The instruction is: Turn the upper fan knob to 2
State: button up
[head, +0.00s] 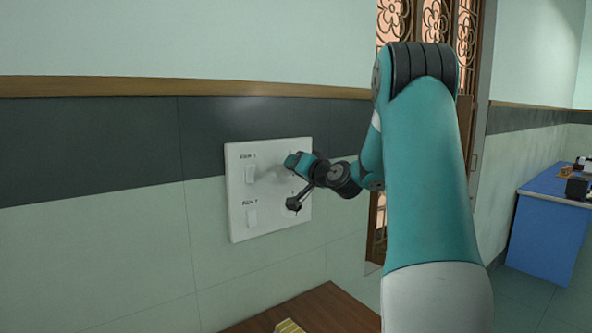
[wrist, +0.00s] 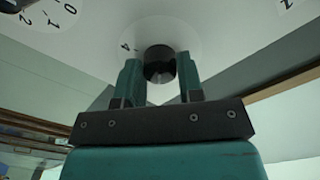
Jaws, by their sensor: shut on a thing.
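A white switch panel (head: 270,222) is on the wall, with two rocker switches on its left side. My gripper (head: 291,162) is at the upper right of the panel, where the upper fan knob sits; the arm hides this knob in the head view. In the wrist view, the dark round knob (wrist: 159,65) sits between the two teal fingers of my gripper, which are shut on it. A numeral 4 shows on the dial beside it. The knob's pointer is hidden, so its setting cannot be read.
The lower right knob (head: 293,204) is close below my gripper. The upper rocker switch (head: 250,174) and lower rocker switch (head: 252,217) are to the left. A wooden tabletop (head: 318,310) is below the panel. A blue bench (head: 545,232) stands at the far right.

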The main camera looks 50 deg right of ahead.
jog(key=m, duration=0.5)
jog(key=shift+m, duration=0.3)
dwell(0.4)
jog(key=o, duration=0.9)
jog(key=shift+b+v, duration=3.8)
jog(key=shift+v, duration=4.9)
jog(key=shift+d, duration=0.1)
